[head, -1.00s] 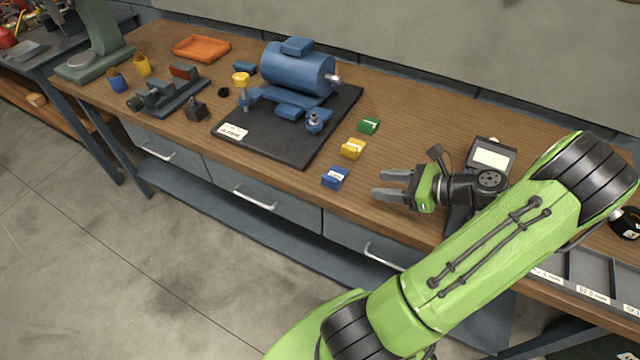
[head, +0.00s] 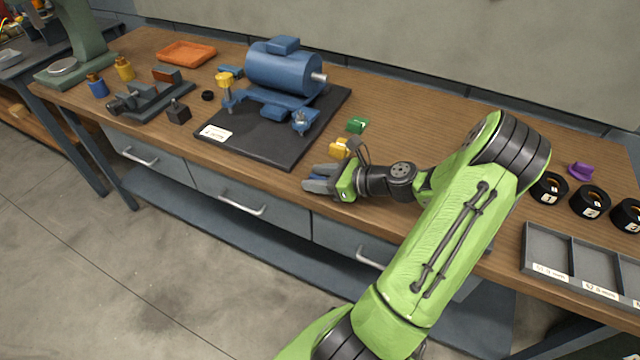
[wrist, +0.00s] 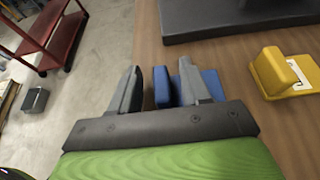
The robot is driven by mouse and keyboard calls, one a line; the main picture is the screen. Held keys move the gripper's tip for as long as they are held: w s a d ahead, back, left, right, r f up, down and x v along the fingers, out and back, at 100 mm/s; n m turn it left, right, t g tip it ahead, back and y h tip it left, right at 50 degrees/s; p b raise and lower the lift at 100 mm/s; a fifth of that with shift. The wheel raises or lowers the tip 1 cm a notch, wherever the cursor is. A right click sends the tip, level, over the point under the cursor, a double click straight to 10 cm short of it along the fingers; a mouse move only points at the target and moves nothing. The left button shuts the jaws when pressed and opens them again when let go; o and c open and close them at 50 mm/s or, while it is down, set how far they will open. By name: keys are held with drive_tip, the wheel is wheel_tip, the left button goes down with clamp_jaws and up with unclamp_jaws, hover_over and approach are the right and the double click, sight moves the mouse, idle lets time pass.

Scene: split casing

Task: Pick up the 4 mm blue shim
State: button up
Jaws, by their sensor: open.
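The blue shim (wrist: 161,86) is at the wrist view's centre. Its upright part shows between my two fingers, and more blue shows past the right finger. My gripper (wrist: 158,66) is open around that upright part, with a visible gap at the left finger; contact at the right finger I cannot tell. In the head view my gripper (head: 306,177) is low over the table near its front edge, and only a little of the blue shim (head: 320,177) shows between the fingers. Its label and thickness marking are hidden.
A yellow shim (head: 340,148) lies just beyond my gripper, also at right in the wrist view (wrist: 270,72). A green shim (head: 357,125) lies farther back. The black plate (head: 285,155) with the blue motor (head: 283,68) stands to the left. A compartment tray (head: 545,240) is at right.

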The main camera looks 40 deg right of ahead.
drive_tip(key=shift+c, duration=0.3)
clamp_jaws()
drive_tip(key=shift+w, duration=0.1)
